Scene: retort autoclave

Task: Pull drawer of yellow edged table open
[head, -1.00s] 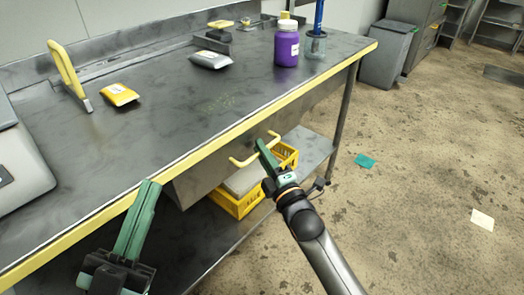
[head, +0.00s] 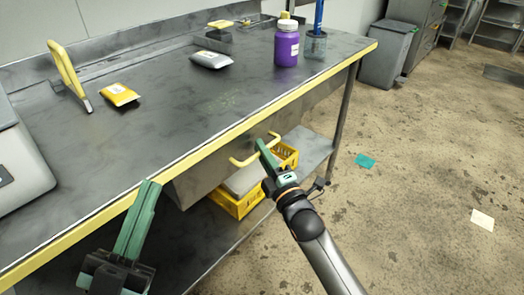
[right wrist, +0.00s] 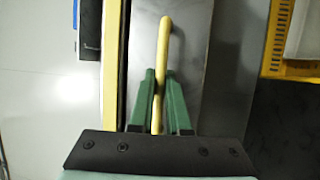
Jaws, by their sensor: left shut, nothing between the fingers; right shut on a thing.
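The table (head: 190,115) is dark metal with a yellow front edge (head: 255,118). Its drawer (head: 205,178) is under that edge, with a yellow bar handle (head: 240,161). The drawer front looks close under the edge. My right gripper (head: 262,148) is at the handle's right part. In the right wrist view, the handle (right wrist: 164,50) runs between the two green fingers of my right gripper (right wrist: 159,85), which is shut on it. My left gripper (head: 148,190) is shut and empty, in front of the yellow edge at the lower left.
On the tabletop are a purple bottle (head: 286,44), a blue item in a holder (head: 315,42), a grey pouch (head: 211,60) and a yellow pouch (head: 119,94). A yellow crate (head: 238,203) stands on the lower shelf. The floor in front on the right is mostly clear.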

